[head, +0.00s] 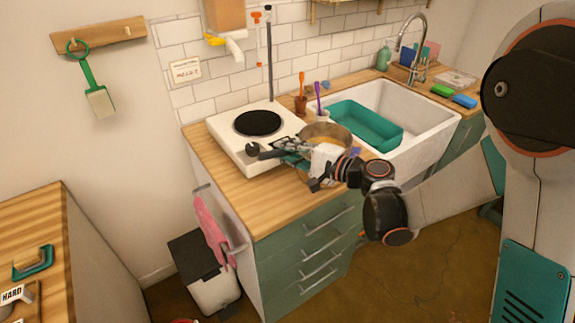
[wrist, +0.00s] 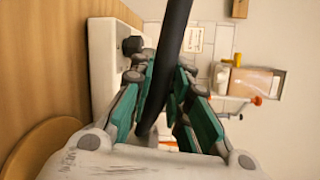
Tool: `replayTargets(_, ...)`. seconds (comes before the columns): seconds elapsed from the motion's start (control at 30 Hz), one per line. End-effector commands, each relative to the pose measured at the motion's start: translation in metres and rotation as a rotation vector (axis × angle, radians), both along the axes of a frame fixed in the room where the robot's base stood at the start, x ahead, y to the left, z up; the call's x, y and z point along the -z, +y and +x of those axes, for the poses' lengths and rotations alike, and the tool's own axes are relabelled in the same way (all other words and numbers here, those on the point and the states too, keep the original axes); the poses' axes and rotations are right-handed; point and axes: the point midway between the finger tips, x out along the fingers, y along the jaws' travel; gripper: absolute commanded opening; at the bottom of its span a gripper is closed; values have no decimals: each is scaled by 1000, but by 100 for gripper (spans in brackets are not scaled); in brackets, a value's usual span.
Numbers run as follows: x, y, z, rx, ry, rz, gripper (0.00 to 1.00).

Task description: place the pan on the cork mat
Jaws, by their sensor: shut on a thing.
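The pan (head: 326,133) shows in the head view as a round, brassy-brown vessel at the counter's right part, beside the sink. Its long dark handle runs left toward the hotplate. My gripper (head: 287,153) is shut on this handle. In the wrist view, the black handle (wrist: 172,45) passes between the teal finger pads of my gripper (wrist: 160,75). The pan's bowl is outside the wrist view. A flat round brown disc, apparently the cork mat (wrist: 35,145), lies on the counter at lower left there. In the head view my gripper and the pan hide that area.
A white hotplate (head: 226,136) stands left of the pan. Two small utensil pots, one brown (head: 300,105), stand behind it. The white sink (head: 430,130) with a teal basin (head: 362,124) is at right. The wooden counter (head: 235,190) is clear in front of the hotplate.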

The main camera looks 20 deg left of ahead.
Motion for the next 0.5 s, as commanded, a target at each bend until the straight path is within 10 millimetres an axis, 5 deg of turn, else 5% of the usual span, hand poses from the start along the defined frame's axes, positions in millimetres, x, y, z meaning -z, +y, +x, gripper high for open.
replayTargets(0.3, 38, 0, 0, 0, -1, 1, 0)
replayTargets(0.5, 41, 0, 0, 0, -1, 1, 0)
